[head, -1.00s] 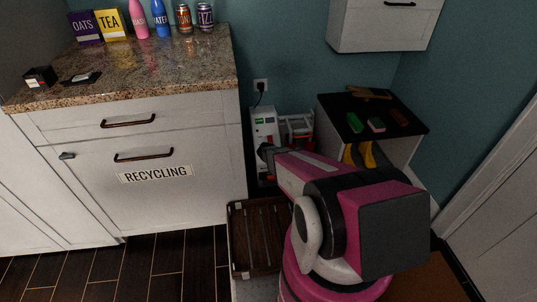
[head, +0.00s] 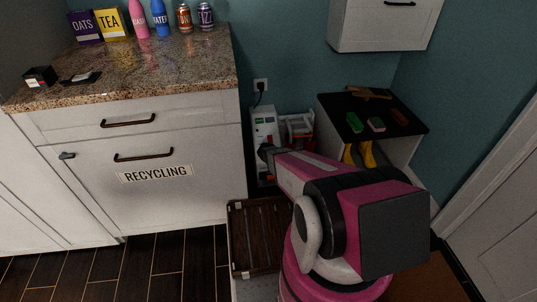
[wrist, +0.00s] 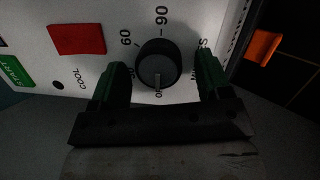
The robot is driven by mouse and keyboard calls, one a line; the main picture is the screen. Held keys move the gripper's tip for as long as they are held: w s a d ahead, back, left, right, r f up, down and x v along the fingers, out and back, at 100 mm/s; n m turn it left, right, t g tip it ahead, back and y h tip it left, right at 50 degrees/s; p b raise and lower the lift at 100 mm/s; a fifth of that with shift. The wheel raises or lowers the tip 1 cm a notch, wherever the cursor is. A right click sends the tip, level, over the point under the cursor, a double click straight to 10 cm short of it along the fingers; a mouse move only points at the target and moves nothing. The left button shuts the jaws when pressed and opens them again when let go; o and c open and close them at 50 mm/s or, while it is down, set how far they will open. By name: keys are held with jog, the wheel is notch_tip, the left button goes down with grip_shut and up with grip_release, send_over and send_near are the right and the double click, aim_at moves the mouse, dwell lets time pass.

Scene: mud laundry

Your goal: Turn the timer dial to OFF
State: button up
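The timer dial (wrist: 158,63) is a round black knob on a white panel in the wrist view. A light pointer line on it points toward the bottom of the picture, at a small label I cannot read. The marks 60 and 90 stand above it. My gripper (wrist: 160,72) is open, with one dark green finger on each side of the dial. Gaps show between the fingers and the knob. In the head view the white timer unit (head: 264,122) stands against the wall, and my arm hides its lower part and the dial.
A red square (wrist: 77,39) and a green START label (wrist: 17,71) are left of the dial. A granite-topped cabinet (head: 190,88) stands left of the unit. A black-topped shelf (head: 350,103) with brushes is on the right. A slatted crate (head: 240,225) sits below.

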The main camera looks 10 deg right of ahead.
jog(key=shift+s+r, duration=0.1)
jog(key=v, duration=1)
jog(key=shift+s+r, duration=0.2)
